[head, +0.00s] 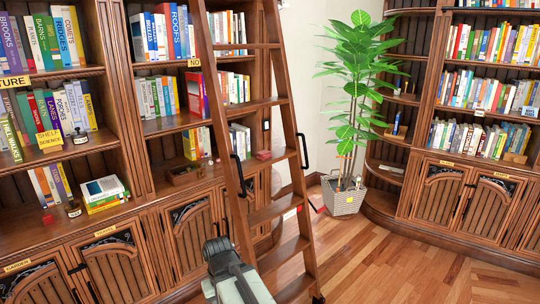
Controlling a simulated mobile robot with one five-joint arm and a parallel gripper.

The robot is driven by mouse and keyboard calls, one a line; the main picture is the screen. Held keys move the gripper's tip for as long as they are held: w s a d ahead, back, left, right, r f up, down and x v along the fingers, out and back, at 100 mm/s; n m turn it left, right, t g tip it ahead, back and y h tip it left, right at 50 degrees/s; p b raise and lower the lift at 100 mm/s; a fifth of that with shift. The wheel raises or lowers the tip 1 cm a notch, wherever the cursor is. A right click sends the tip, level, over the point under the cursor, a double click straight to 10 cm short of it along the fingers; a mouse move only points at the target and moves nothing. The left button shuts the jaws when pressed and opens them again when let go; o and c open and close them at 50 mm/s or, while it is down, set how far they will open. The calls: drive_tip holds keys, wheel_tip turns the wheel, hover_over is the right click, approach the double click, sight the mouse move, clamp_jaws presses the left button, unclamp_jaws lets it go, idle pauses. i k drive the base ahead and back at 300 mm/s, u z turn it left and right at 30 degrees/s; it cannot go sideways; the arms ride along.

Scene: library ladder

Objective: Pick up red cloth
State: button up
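I cannot tell for sure which thing is the red cloth. A small red item (264,155) lies on a shelf of the middle bookcase, seen between the ladder's rails. A thin red piece (320,209) shows low down, between the ladder and the plant basket. Both are too small to make out as cloth. My arm reaches up from the bottom centre, and its dark end, my gripper (217,245), is in front of the lower cabinets, left of the ladder. It appears apart from both red items. Its fingers are not clear, and I see nothing held.
A wooden ladder (277,211) leans against the bookcase, close to the right of my arm. A potted plant (343,196) stands in the corner. Bookcases line the left and the right (480,205). The wooden floor (400,265) at right is clear.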

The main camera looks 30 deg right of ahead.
sight(264, 154)
drive_tip(key=i, duration=0.95)
drive_tip(key=u, duration=0.05)
